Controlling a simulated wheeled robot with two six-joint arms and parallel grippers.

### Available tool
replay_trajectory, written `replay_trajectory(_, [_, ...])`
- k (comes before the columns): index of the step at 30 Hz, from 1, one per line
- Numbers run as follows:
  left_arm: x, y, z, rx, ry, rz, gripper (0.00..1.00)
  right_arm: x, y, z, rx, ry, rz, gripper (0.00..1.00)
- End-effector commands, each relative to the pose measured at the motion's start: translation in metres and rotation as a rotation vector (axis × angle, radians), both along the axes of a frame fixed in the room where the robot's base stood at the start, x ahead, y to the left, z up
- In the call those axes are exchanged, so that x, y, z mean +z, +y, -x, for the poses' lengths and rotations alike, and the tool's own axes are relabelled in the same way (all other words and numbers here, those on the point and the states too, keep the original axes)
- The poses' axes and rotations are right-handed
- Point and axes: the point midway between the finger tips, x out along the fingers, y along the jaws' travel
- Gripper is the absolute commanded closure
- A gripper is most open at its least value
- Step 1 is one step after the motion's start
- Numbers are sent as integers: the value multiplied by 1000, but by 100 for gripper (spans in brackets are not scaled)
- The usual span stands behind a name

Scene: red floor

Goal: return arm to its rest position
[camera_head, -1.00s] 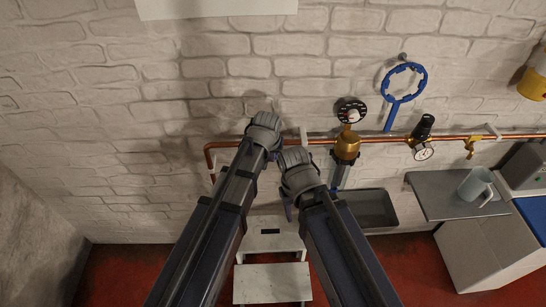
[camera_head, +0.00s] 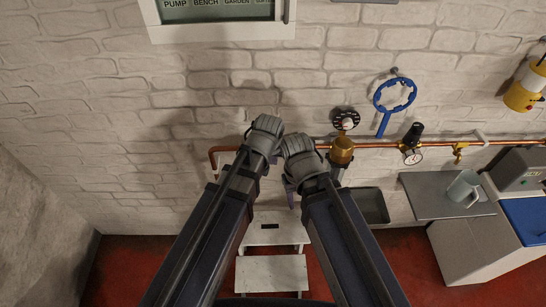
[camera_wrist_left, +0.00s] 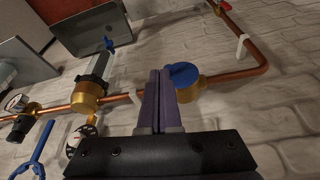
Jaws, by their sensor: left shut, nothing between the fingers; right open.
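My left gripper (camera_head: 274,158) is the higher one in the head view, in front of the white brick wall near the copper pipe. In the left wrist view its two purple fingers (camera_wrist_left: 158,85) are shut together with nothing between them. Behind their tips, a brass valve with a blue knob (camera_wrist_left: 183,74) shows on the pipe; I cannot tell whether they touch. My right gripper (camera_head: 290,188) is just right of and below the left one, close beside it. Only a little of its purple fingers shows below the wrist; it is open, and I see nothing held.
The copper pipe (camera_head: 382,145) carries a brass-topped filter (camera_head: 342,150) and a gauge (camera_head: 413,158). A blue ring wrench (camera_head: 384,122) hangs above. Below are a white step stool (camera_head: 272,272) and a grey basin (camera_head: 369,205). A mug (camera_head: 463,187) stands on a grey counter (camera_head: 425,192).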

Motion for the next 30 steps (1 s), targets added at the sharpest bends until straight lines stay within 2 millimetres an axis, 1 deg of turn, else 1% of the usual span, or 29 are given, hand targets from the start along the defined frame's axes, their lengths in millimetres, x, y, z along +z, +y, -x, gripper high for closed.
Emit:
replay_trajectory(8, [-2, 0, 1, -1, 1, 0, 100, -2, 0, 0, 0, 0, 0, 50])
replay_trajectory(10, [-11, 1, 7, -8, 14, -9, 100, -9, 0, 0, 0, 0, 0, 50])
replay_trajectory(11, [-17, 2, 11, -14, 25, -14, 100, -16, 0, 0, 0, 0, 1, 50])
replay_trajectory(14, [-49, 9, 38, -52, 87, -50, 100, -44, -1, 0, 2, 1, 2, 50])
replay_trajectory(15, [-63, 13, 51, -72, 119, -68, 100, -56, -1, 0, 4, 0, 3, 50])
replay_trajectory(18, [-91, 22, 82, -120, 200, -110, 100, -81, -2, 0, 7, 1, 5, 50])
replay_trajectory(21, [-112, 30, 108, -161, 269, -143, 100, -101, -2, 0, 10, 1, 5, 50])
replay_trajectory(25, [-126, 36, 129, -195, 329, -169, 100, -115, -1, 0, 13, 1, 4, 50])
replay_trajectory(27, [-128, 38, 134, -204, 347, -176, 100, -118, -1, 0, 14, 0, 3, 50])
replay_trajectory(30, [-128, 39, 137, -210, 357, -179, 100, -118, 0, 0, 14, 1, 2, 50])
